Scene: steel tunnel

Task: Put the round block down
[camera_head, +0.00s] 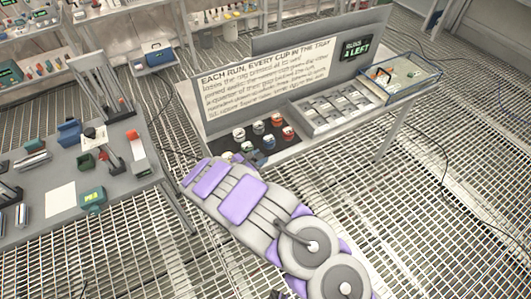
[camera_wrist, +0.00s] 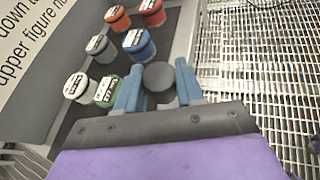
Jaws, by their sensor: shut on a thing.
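The round block (camera_wrist: 158,76) is a dark grey disc shape in the wrist view. It sits between the two blue-grey fingers of my gripper (camera_wrist: 158,86), which is shut on it. The gripper is over the right edge of a dark surface that bears several lidded cups. The blue cup (camera_wrist: 138,44) is just beyond the block, and the green cup (camera_wrist: 106,90) is beside the left finger. Whether the block touches the surface below cannot be told. In the head view my arm reaches to the bench front, and the block cannot be made out.
Orange (camera_wrist: 117,17), red (camera_wrist: 152,10), grey (camera_wrist: 97,45) and white (camera_wrist: 76,86) cups stand close by. A cluttered table (camera_head: 120,190) stands left. Floor is grating.

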